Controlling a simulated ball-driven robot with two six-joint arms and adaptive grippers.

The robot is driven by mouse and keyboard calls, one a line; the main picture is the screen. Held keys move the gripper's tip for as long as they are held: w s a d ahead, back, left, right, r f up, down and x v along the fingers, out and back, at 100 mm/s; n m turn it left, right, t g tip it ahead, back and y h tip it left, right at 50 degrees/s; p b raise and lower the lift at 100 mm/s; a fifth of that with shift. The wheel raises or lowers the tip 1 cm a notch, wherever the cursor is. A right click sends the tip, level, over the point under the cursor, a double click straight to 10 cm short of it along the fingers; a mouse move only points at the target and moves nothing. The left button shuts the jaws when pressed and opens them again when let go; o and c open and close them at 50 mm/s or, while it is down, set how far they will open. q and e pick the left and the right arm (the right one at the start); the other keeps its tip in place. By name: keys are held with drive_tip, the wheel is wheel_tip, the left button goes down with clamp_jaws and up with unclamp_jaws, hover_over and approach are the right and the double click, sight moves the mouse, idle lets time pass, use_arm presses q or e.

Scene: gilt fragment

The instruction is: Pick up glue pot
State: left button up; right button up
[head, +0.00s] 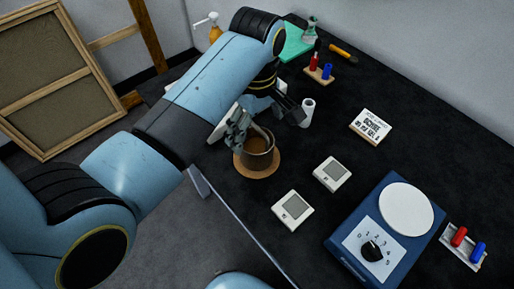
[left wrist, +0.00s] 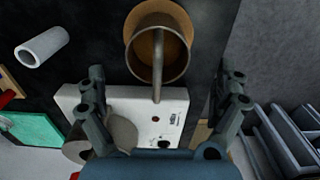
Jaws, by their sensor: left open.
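The glue pot appears to be the brown, open-topped pot (head: 259,155) on a round tan mat (head: 262,174) near the table's front edge. In the left wrist view the pot (left wrist: 172,65) is at the top centre, with its thin handle pointing down the picture toward my gripper. My left gripper (head: 264,122) is open, close to the pot on its far-left side in the head view. In the left wrist view its two fingers (left wrist: 165,88) stand wide apart, with the handle's end between them in the picture. Contact cannot be told. My right gripper does not show.
A white box (left wrist: 172,102) lies under the gripper in the wrist view. A white cylinder (head: 307,112) stands beyond the pot. The table's front edge is near.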

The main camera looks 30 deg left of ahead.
sight(257, 143)
use_arm(q)
drive_tip(key=f, duration=0.3)
drive_tip(key=shift+w+a+f, duration=0.15)
drive_tip(key=shift+w+f, duration=0.1)
drive_tip(key=shift+f, duration=0.1)
drive_tip(key=c, duration=1.8)
